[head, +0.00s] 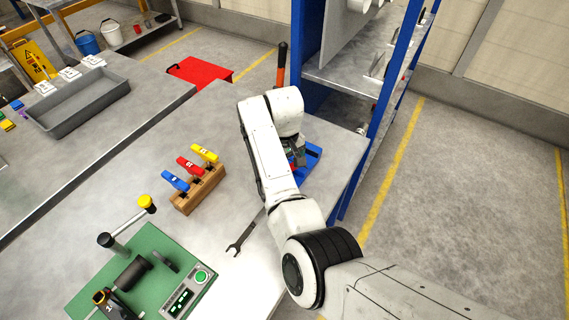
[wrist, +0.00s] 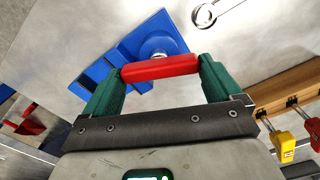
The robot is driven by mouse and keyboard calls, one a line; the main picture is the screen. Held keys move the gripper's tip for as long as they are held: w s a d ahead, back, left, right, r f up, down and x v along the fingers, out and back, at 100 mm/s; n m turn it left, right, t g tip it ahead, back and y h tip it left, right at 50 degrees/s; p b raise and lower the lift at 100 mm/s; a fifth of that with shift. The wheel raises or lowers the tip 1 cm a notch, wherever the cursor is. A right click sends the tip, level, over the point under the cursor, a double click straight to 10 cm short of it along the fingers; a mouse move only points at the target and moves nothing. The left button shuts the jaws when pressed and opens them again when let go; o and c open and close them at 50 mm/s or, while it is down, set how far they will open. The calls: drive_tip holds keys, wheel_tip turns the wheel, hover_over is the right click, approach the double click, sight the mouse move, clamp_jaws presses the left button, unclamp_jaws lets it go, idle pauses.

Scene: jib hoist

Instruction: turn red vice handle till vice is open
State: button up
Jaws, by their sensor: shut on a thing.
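The blue vice (wrist: 128,50) sits on the steel bench top in the wrist view. Its red handle (wrist: 160,67) is a short bar lying across the picture in front of a pale round screw end. My gripper (wrist: 160,76) is shut on the red handle, with a green finger at each end of the bar. In the head view the blue vice (head: 313,154) shows partly at the bench's right end. There my arm hides the handle and most of my gripper (head: 298,155). The gap between the vice jaws cannot be made out.
A wrench (head: 240,236) lies on the bench near my arm. A wooden block (head: 199,190) holds blue, red and yellow clips. A green fixture board (head: 150,262) stands at the front. A blue-framed shelf (head: 307,45) rises close behind the vice.

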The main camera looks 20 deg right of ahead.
drive_tip(key=o, duration=0.7)
drive_tip(key=shift+o, duration=0.2)
wheel_tip(320, 180, up, 11)
drive_tip(key=b, duration=0.1)
drive_tip(key=shift+b, duration=0.35)
drive_tip(key=shift+f, duration=0.1)
drive_tip(key=s+d+f+m+h+b, duration=0.1)
drive_tip(key=s+d+f, duration=0.4)
drive_tip(key=s+f, duration=0.35)
drive_tip(key=s+d+f+m, duration=0.1)
drive_tip(key=s+d+f, duration=0.55)
drive_tip(key=s, duration=0.25)
drive_tip(key=s+a+f, duration=0.1)
drive_tip(key=s+f, duration=0.1)
drive_tip(key=s, duration=0.8)
drive_tip(key=s+a+f+m+t+b, duration=0.1)
drive_tip(key=s+a, duration=0.1)
drive_tip(key=s, duration=0.9)
drive_tip(key=shift+s+a+f+y, duration=0.2)
drive_tip(key=shift+a+f+y, duration=0.05)
drive_tip(key=shift+f+y, duration=0.15)
